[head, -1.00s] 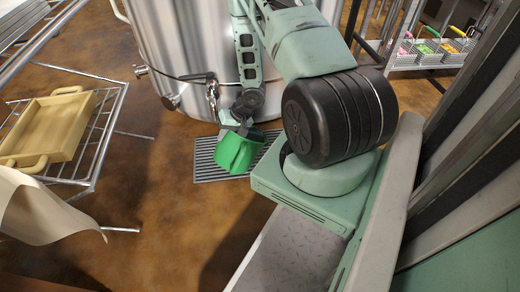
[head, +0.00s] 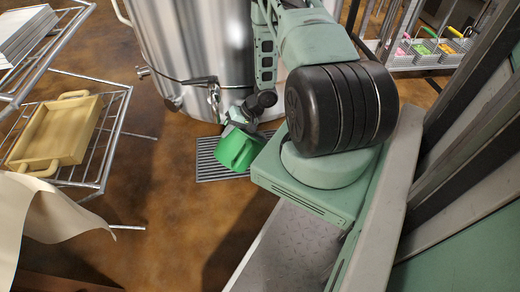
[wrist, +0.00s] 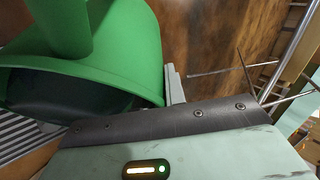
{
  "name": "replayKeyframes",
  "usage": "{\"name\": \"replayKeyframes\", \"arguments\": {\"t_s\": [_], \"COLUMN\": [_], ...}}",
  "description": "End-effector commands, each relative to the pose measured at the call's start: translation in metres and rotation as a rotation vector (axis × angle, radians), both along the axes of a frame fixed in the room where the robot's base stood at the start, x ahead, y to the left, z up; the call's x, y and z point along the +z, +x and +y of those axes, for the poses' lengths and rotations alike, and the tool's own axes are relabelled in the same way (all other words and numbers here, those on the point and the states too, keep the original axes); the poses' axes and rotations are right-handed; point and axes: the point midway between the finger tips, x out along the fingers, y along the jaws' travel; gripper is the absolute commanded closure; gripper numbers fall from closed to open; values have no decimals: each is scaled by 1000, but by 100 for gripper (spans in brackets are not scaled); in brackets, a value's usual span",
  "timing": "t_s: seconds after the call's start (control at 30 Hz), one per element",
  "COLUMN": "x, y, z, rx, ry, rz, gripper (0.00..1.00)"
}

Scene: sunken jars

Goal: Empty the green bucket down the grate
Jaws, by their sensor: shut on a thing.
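The green bucket (head: 237,150) hangs tilted over the floor grate (head: 206,162) in front of the steel tank. My gripper (head: 243,122) is shut on the bucket from above. In the wrist view the bucket (wrist: 125,45) fills the upper left, with its dark mouth turned toward the lower left. The grate (wrist: 15,135) shows below that mouth at the left edge. I cannot tell whether anything is inside or pouring out. The bucket covers part of the grate in the head view.
The steel tank (head: 190,60) with its tap (head: 213,95) stands close behind the bucket. A wire rack (head: 95,165) at left holds a wooden tray (head: 55,130). Small colored buckets (head: 430,47) sit far right. Brown floor is clear left of the grate.

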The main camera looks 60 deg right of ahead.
Motion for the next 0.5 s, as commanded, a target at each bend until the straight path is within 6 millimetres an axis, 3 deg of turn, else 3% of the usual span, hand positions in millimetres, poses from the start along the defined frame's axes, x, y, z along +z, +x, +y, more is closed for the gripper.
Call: {"name": "replayKeyframes", "arguments": {"t_s": [0.5], "x": [5], "y": [-1], "z": [-4], "rx": [2], "ry": [52], "rz": [-15], "gripper": [100]}}
